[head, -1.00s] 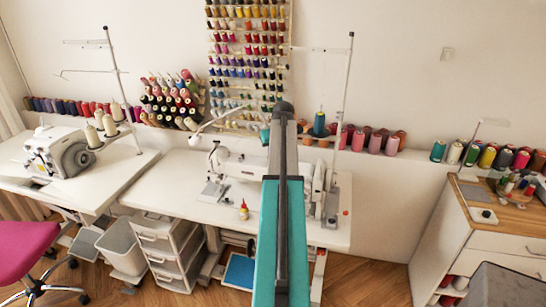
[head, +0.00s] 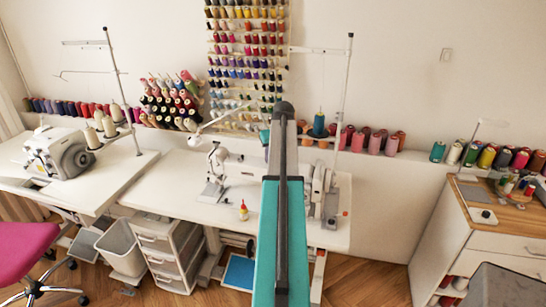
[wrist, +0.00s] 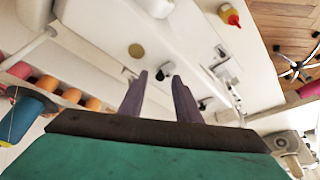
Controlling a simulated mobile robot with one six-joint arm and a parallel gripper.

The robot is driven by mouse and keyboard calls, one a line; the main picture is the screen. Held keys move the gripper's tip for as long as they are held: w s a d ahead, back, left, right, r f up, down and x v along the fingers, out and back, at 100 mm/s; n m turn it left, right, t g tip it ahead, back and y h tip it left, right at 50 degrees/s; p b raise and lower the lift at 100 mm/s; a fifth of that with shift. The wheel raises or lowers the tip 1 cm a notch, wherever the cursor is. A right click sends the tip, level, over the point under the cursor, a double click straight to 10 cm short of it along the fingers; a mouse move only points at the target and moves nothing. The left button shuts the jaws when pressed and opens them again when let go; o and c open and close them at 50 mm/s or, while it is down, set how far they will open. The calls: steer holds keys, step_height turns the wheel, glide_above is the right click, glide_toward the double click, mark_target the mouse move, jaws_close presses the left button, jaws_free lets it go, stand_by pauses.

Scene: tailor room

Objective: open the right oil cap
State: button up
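The white sewing machine (head: 217,160) stands on the middle table, partly hidden behind my teal arm in the head view. The wrist view looks onto a white surface that bears a round olive-brown disc (wrist: 136,50) and small dark parts. A small dark piece (wrist: 160,75) shows between the fingertips of my gripper (wrist: 160,77). The two fingers are apart, and I see nothing clamped between them. I cannot tell which of these parts is the right oil cap. The head view does not show my fingers; my arm hides them.
Thread cones (head: 375,140) line the ledge behind. A thin stand pole (head: 345,95) rises right of my arm.

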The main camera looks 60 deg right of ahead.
steer(key=b+v, duration=0.3)
steer(key=v, duration=1)
steer(key=shift+r, duration=0.3)
steer(key=shift+s, duration=0.1)
